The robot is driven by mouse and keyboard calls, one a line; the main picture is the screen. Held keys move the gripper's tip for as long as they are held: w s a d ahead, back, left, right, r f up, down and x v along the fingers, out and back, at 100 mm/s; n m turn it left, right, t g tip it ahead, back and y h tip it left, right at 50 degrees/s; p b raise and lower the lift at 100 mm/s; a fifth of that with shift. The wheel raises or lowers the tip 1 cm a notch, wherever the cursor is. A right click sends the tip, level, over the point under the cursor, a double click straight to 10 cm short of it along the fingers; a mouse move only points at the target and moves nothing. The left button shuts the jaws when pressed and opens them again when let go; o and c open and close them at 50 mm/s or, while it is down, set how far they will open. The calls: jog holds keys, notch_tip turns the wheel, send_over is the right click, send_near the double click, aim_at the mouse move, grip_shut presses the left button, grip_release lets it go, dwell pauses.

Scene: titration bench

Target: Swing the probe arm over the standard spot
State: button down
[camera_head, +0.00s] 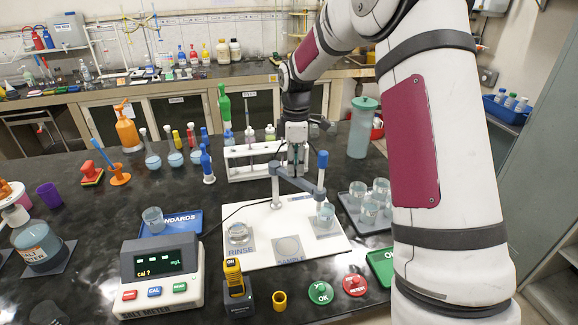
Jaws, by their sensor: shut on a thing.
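The probe arm (296,184) is a grey jointed bar over the white board (262,218). Its left end joins an upright post (275,186); its right end carries a blue-capped upright piece (321,168). My gripper (296,168) is shut on the probe arm, behind the bar; the fingertips are small and partly hidden. A small beaker (326,214) stands at the board's right, close below the arm's right end. Whether the probe tip is inside it, I cannot tell. A glass dish (238,234) stands at RINSE. The SAMPLE spot (288,247) shows a pale disc. No spot label reading standard is legible.
A blue STANDARDS tray (181,222) with a beaker (153,219) is left of the board. The salt meter (158,274) stands in front, reading "cal ?". Several beakers fill a tray (352,208) at right. A white rack (240,172) stands behind my gripper.

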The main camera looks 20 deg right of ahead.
jog(key=shift+w+d+n, duration=0.3)
jog(key=shift+d+n, duration=0.25)
jog(key=shift+n, duration=0.25)
jog(key=shift+w+d+n, duration=0.3)
jog(key=shift+d+n, duration=0.2)
jog(key=shift+n, duration=0.3)
jog(key=c, duration=1.4)
grip_release()
jog(key=shift+r, duration=0.1)
notch_tip(320, 180, up, 12)
jog(key=shift+f, duration=0.1)
